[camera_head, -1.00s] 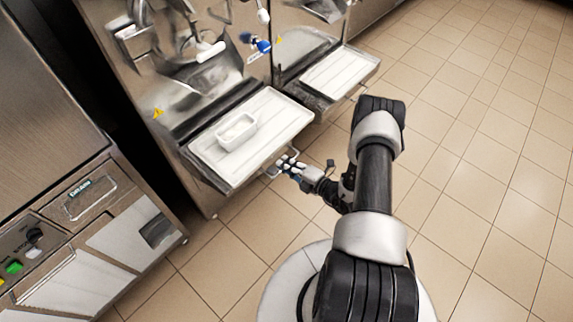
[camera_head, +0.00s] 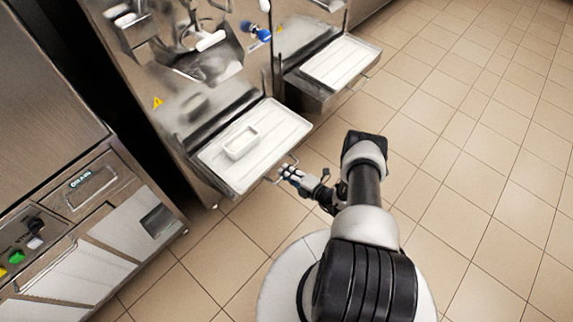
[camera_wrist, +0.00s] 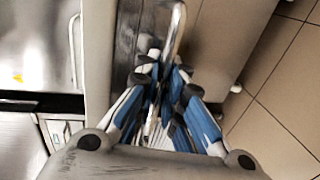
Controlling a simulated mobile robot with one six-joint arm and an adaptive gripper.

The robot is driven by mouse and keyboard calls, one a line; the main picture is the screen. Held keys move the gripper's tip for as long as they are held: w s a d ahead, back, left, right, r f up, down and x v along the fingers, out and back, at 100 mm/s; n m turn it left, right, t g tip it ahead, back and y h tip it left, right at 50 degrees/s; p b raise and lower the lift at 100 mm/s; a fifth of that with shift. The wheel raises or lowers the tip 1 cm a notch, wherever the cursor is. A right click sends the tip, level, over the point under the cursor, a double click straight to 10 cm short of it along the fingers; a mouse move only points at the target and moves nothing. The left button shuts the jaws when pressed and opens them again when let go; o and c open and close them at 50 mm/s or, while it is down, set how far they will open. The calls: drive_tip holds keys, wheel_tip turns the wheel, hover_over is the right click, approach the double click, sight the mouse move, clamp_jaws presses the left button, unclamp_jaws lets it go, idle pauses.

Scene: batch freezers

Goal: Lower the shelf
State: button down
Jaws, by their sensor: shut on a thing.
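The shelf (camera_head: 215,167) is a flat pale tray on the front of the middle steel freezer (camera_head: 150,75), with a small white rectangular pan (camera_head: 241,143) standing on it. A bent metal handle (camera_head: 272,180) sticks out from the shelf's front edge. My gripper (camera_head: 284,173) is at this handle, just in front of the shelf, and is shut on it. In the wrist view, the blue and grey fingers (camera_wrist: 158,78) close around the handle (camera_wrist: 177,28). The fingers hide the part of the handle between them.
A second freezer with a similar shelf (camera_head: 342,62) stands to the right. A machine with coloured knobs (camera_head: 80,215) stands at the left. The tiled floor (camera_head: 480,170) to the right is clear.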

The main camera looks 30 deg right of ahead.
drive_tip(key=shift+s+f, duration=0.2)
drive_tip(key=shift+f, duration=0.15)
drive_tip(key=c, duration=1.7)
unclamp_jaws()
drive_tip(key=shift+w+r, duration=0.1)
drive_tip(key=v, duration=1.2)
